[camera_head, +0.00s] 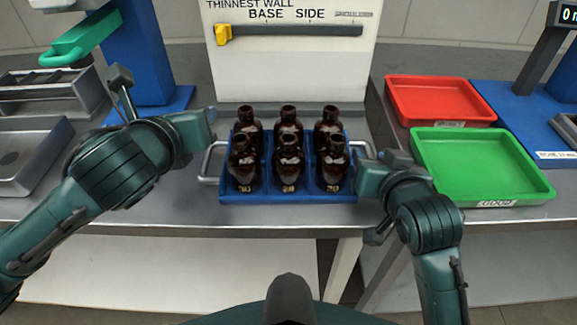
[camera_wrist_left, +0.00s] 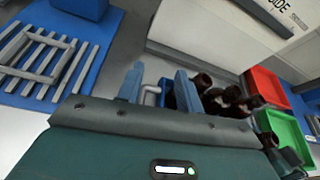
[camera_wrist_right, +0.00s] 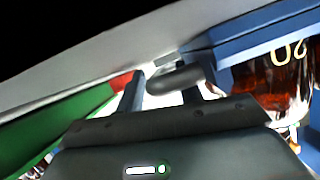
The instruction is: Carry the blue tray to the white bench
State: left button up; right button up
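The blue tray (camera_head: 290,198) sits on the grey metal worktop and holds several dark amber bottles (camera_head: 288,165) standing upright in two rows. It has a metal handle at each end. My left gripper (camera_head: 211,128) is at the left handle (camera_head: 206,166); in the left wrist view its fingers (camera_wrist_left: 158,88) are apart, with the handle between them. My right gripper (camera_head: 366,166) is at the right handle (camera_head: 363,148); in the right wrist view its fingers (camera_wrist_right: 160,95) are apart, with the dark handle (camera_wrist_right: 175,79) between or just beyond them. I cannot pick out a white bench.
A red tray (camera_head: 440,100) and a green tray (camera_head: 480,168) lie to the right, close to my right arm. A white panel (camera_head: 290,75) with a yellow-tipped gauge stands behind the blue tray. Metal racks and a blue stand (camera_head: 140,55) are at the left.

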pick_arm(q)
jog(key=shift+r, duration=0.55)
pick_arm(e)
jog(key=shift+r, duration=0.25)
notch_tip(320, 180, up, 10)
jog(key=shift+f, duration=0.2)
jog(key=shift+f, duration=0.1)
